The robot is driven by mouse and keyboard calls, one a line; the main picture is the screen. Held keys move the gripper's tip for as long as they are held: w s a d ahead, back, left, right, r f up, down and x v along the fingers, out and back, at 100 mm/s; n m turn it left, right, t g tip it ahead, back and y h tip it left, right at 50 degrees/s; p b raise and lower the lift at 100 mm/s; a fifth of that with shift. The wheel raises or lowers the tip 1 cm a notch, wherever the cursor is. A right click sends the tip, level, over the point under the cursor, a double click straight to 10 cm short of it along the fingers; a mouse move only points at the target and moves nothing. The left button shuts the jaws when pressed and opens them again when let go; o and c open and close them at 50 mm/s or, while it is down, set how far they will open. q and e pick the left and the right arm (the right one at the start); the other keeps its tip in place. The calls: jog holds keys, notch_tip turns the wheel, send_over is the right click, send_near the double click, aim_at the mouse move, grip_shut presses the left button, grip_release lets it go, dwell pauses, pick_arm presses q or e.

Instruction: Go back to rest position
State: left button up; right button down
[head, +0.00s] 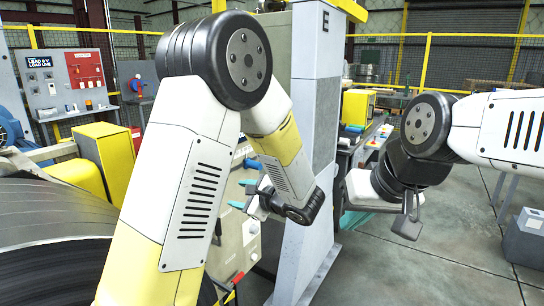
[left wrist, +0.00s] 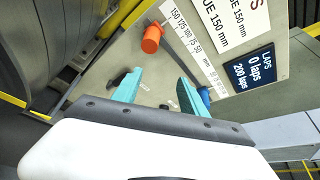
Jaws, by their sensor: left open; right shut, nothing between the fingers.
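My left gripper (head: 242,193) is open, with its teal fingers apart and nothing seen between them. It is in front of a beige control panel beside the grey column. In the left wrist view the open fingers (left wrist: 160,92) point at the panel face (left wrist: 130,52), which has an orange knob (left wrist: 151,40), a blue knob (left wrist: 205,95) and a dark lever. I cannot tell whether the fingers touch the panel. My right gripper (head: 352,218) is at the right of the column, pointing down, mostly hidden by its own wrist; its teal fingers show only in part.
The grey column (head: 306,150) marked E stands between my grippers. A large steel coil (head: 45,235) is at the lower left beside yellow blocks (head: 105,160). A bench with a yellow box (head: 358,106) is behind the right arm. Open grey floor (head: 440,245) lies at the right, with a grey box (head: 525,238).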

pick_arm(q)
jog(key=s+a+r+n+g+h, duration=0.1)
jog(key=s+a+n+g+h, duration=0.1)
jog(key=s+a+n+g, duration=0.45)
jog(key=s+a+r+n+g+h, duration=0.15)
jog(key=s+a+n, duration=0.3)
jog(key=s, duration=0.45)
jog(key=s+d+r+n+t+h, duration=0.3)
jog(key=s+d+r+n+h, duration=0.2)
jog(key=s+r+n+h, duration=0.1)
jog(key=s+n+h, duration=0.1)
jog(key=s+h, duration=0.1)
jog(key=s, duration=0.1)
jog(key=shift+s+d+r+n+t, duration=0.3)
jog(key=shift+s+d, duration=0.05)
jog(key=shift+d, duration=0.05)
